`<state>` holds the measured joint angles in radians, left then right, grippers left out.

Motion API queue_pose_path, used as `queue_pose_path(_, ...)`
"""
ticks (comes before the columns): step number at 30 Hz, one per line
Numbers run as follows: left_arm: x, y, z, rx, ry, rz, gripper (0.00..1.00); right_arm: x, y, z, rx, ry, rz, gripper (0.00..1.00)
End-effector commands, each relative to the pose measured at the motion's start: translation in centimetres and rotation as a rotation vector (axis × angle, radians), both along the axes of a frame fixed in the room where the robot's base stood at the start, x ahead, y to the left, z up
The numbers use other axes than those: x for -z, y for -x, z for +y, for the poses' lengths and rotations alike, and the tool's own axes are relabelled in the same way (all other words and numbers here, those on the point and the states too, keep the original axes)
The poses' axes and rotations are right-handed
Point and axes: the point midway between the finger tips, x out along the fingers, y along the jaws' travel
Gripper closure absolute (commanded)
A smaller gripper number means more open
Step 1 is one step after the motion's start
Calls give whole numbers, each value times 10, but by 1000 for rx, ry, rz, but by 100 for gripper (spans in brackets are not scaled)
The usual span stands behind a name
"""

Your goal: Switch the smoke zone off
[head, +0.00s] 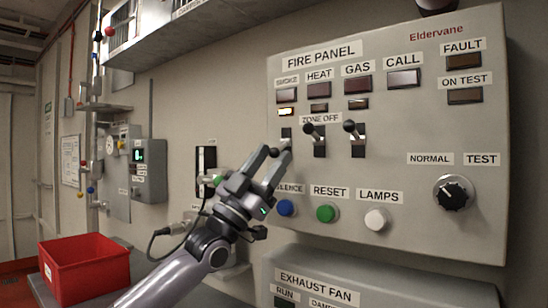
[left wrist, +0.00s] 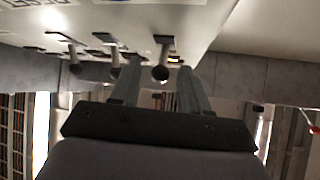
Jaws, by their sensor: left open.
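The fire panel (head: 395,225) is a grey box on the wall. Its ZONE OFF row has three black toggle levers. The smoke switch (head: 286,132) is the leftmost, under the SMOKE label, and my gripper mostly covers its lever. The heat lever (head: 309,128) and gas lever (head: 349,126) show their ball knobs. My left gripper (head: 279,149) is open at the smoke switch. In the left wrist view, the smoke lever's round knob (left wrist: 160,73) appears between my two fingers (left wrist: 157,85); contact cannot be told. The right gripper is out of view.
A small lamp (head: 286,111) under SMOKE glows pale yellow. Blue (head: 286,208), green (head: 326,213) and white (head: 377,219) buttons lie below the switches. A rotary knob (head: 453,193) is at right. A red bin (head: 85,268) stands lower left; the exhaust fan box (head: 375,287) is below the panel.

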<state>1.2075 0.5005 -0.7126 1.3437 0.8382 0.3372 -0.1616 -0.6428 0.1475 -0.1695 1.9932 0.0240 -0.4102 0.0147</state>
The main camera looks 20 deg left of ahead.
Motion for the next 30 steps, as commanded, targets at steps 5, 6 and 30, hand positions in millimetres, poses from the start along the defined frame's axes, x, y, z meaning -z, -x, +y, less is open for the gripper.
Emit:
queue_pose_path(5, 24, 14, 11, -2, -2, 1, 55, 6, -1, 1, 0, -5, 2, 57)
queue_pose_path(6, 28, 17, 13, -1, -2, 1, 55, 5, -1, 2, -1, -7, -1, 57)
queue_pose_path(30, 46, 26, 20, 0, -4, 12, 55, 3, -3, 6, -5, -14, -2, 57)
